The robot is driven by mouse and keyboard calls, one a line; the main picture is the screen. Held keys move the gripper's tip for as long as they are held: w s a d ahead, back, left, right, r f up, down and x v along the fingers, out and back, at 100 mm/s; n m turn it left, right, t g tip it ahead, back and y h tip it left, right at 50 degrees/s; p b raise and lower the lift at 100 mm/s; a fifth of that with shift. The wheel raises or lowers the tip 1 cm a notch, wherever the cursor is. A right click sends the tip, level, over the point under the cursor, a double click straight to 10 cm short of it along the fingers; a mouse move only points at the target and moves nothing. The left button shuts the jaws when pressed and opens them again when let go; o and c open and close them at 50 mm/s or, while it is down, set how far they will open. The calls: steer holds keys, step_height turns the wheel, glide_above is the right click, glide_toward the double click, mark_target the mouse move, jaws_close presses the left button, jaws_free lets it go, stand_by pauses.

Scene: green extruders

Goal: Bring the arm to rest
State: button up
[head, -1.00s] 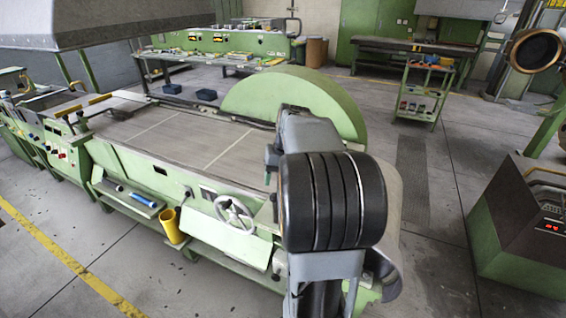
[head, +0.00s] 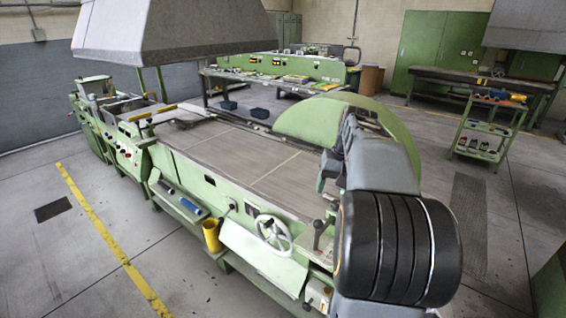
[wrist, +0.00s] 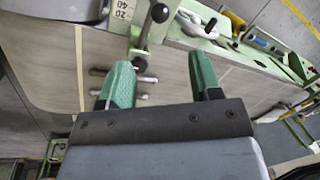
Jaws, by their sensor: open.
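My gripper (wrist: 162,84) shows in the wrist view with its two green fingers apart and nothing between them. Beyond the fingers are the grey table top (wrist: 55,70) of the green machine and a lever with a dark knob (wrist: 160,13). In the head view my grey and black arm covers the right end of the machine's table (head: 215,150). The gripper's fingertips are mostly hidden there behind the arm, so I cannot tell the exact gap to the machine.
The green machine carries a handwheel (head: 273,234), a yellow cup (head: 212,236) and a blue cylinder (head: 192,207) along its front. A grey hood (head: 165,35) hangs above its left part. A green cart (head: 487,130) stands at the back right. The floor at the front left is clear.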

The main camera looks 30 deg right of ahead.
steer(key=s+a+f+n+t, duration=0.1)
steer(key=s+a+f+n, duration=0.1)
steer(key=a, duration=0.5)
steer(key=s+a+f+n+t+h, duration=0.1)
steer(key=s+a+f+n, duration=0.1)
steer(key=a, duration=0.5)
steer(key=s+a+f+n+t, duration=0.1)
steer(key=s+a+f+n, duration=0.1)
steer(key=a, duration=0.6)
step_height(320, 180, down, 2)
steer(key=shift+s+f+n+h, duration=0.2)
steer(key=shift+s+n+h, duration=0.15)
steer(key=shift+s, duration=0.35)
steer(key=shift+c, duration=0.4)
